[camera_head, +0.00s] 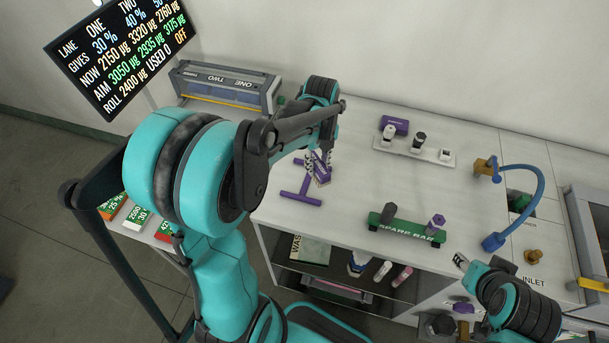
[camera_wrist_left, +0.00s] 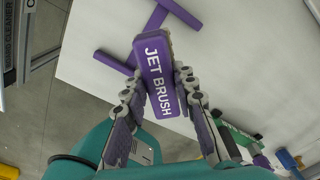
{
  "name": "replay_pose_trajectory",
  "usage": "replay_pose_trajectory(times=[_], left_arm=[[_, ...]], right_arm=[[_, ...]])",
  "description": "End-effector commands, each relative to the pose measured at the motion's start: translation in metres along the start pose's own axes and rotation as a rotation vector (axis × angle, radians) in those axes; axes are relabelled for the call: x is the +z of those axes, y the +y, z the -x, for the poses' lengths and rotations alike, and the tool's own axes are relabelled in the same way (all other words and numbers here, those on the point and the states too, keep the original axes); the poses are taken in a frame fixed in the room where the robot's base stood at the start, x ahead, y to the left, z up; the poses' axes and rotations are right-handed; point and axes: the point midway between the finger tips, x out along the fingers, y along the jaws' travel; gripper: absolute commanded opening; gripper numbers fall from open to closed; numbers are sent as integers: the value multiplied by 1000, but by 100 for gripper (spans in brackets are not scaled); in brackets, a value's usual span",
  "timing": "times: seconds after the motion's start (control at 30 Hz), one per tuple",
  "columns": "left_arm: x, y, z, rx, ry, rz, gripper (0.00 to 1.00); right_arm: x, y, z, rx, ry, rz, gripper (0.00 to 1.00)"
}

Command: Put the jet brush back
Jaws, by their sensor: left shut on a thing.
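The jet brush (camera_head: 322,174) is a purple block; its white "JET BRUSH" lettering faces the left wrist view (camera_wrist_left: 158,75). My left gripper (camera_head: 317,160) is shut on it, with one finger on each side in the left wrist view (camera_wrist_left: 158,92). A flat purple frame (camera_head: 300,198) lies on the bench just beside and below the brush; it also shows in the left wrist view (camera_wrist_left: 115,62). I cannot tell whether the brush touches it. My right gripper (camera_head: 463,263) is at the bench's front edge, its fingers mostly hidden.
A blue hose (camera_head: 541,190) arches at the right. The bench middle is clear.

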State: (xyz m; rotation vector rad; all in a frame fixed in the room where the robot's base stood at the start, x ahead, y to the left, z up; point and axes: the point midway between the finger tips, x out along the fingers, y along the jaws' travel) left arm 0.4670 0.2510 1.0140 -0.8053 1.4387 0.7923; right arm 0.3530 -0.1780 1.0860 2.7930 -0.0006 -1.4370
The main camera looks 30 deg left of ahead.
Motion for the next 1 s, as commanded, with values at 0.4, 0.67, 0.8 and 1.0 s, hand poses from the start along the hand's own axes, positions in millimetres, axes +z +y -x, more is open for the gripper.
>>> replay_pose_trajectory(times=[0.4,0.67,0.8,1.0], left_arm=[[28,20,-33,0,0,-2,4],[29,20,-62,0,0,-2,4],[28,20,-60,0,0,-2,4],[29,20,-64,0,0,-2,32]], right_arm=[[8,0,-12,0,0,0,40],[15,0,-20,0,0,0,40],[14,0,-19,0,0,0,40],[16,0,-22,0,0,0,40]])
